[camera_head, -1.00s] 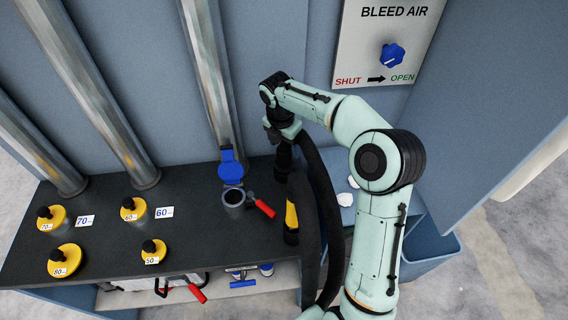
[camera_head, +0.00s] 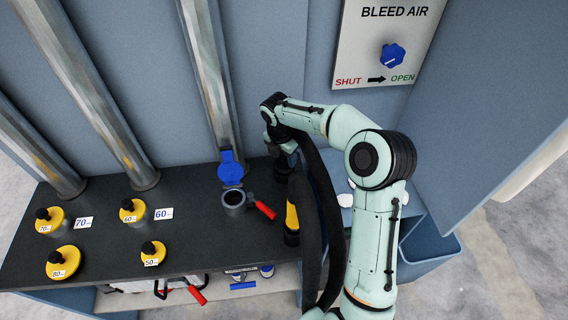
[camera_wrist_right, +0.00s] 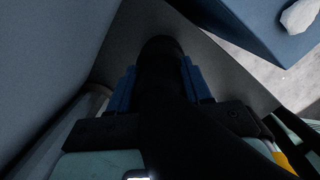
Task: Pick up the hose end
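The black hose end (camera_head: 283,166) stands at the right end of the dark shelf, in the head view. My right gripper (camera_head: 282,148) is over it from above, at its upper part. In the right wrist view, the gripper's two blue fingers (camera_wrist_right: 158,88) lie on either side of the dark hose end (camera_wrist_right: 160,58). They are close to its sides, but I cannot tell whether they press on it. The black hose (camera_head: 325,200) arches from near the gripper and hangs down beside my right arm. My left gripper is not in view.
The dark shelf (camera_head: 110,240) carries several yellow caps with black knobs, number cards, and an open port (camera_head: 234,200) with a blue lid and red lever. A yellow-and-black piece (camera_head: 292,222) stands close beside the hose. A blue bin (camera_head: 428,248) is at the right.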

